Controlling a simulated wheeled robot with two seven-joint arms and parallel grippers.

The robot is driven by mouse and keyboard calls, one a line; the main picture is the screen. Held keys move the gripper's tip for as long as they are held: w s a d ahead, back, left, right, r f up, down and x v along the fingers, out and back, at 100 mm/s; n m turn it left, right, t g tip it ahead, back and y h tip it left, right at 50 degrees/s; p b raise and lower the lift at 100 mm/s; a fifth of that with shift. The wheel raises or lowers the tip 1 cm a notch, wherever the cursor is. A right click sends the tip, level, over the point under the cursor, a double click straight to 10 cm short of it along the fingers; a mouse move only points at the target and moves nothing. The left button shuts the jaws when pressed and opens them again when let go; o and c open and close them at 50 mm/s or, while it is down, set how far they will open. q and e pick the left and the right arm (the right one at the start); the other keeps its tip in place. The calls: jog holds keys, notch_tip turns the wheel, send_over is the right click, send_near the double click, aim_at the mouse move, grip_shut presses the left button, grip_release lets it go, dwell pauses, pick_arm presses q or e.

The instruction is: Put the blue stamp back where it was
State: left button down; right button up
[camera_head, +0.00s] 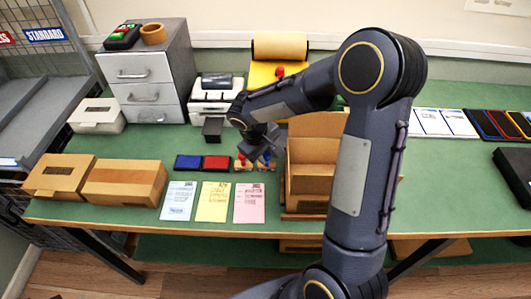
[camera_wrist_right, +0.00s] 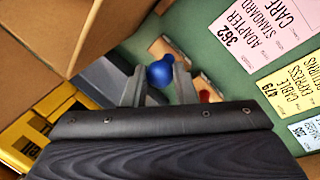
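The blue stamp (camera_wrist_right: 160,73) shows its round blue knob between the fingers of my right gripper (camera_wrist_right: 160,83) in the right wrist view. The fingers sit close against both sides of the knob, so the gripper looks shut on it. In the head view, my right gripper (camera_head: 263,147) is low over the small wooden stamp rack (camera_head: 256,168). The blue stamp is at the rack's right part; I cannot tell whether its base rests in the rack. A red stamp (camera_head: 241,160) stands at the rack's left part. My left gripper is not in view.
A red ink pad (camera_head: 216,162) and a blue ink pad (camera_head: 188,162) lie left of the rack. Blue, yellow and pink cards (camera_head: 249,203) lie in front. An open cardboard box (camera_head: 312,158) stands close on the right. A grey drawer cabinet (camera_head: 147,75) stands back left.

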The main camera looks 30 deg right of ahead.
jog(key=o, duration=0.5)
jog(key=shift+c, duration=0.2)
jog(key=v, duration=1.2)
jog(key=shift+r, duration=0.1)
